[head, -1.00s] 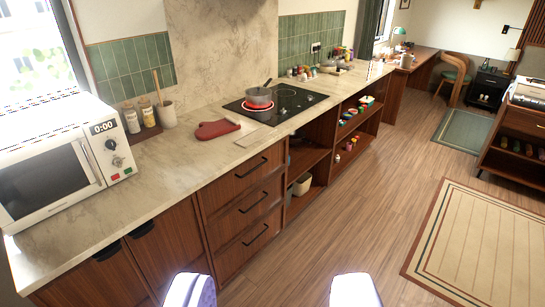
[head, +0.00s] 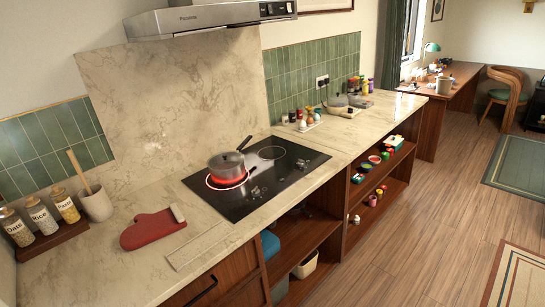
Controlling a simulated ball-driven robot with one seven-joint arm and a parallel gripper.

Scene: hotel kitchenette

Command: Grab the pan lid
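A grey metal pan (head: 229,166) with a dark handle stands on the glowing red ring of the black cooktop (head: 215,198). Its top looks grey; I cannot tell whether a lid lies on it. Farther along the counter, a grey rounded piece (head: 338,102), possibly a lid or another pan, lies by the tile wall; it is too small to tell which. My gripper is out of the picture.
A red oven mitt (head: 150,229) and a pale flat strip (head: 199,246) lie before the cooktop. Labelled jars (head: 41,218) and a utensil crock (head: 96,204) stand left. Small bottles (head: 304,121) stand beyond the cooktop. Open shelves run below.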

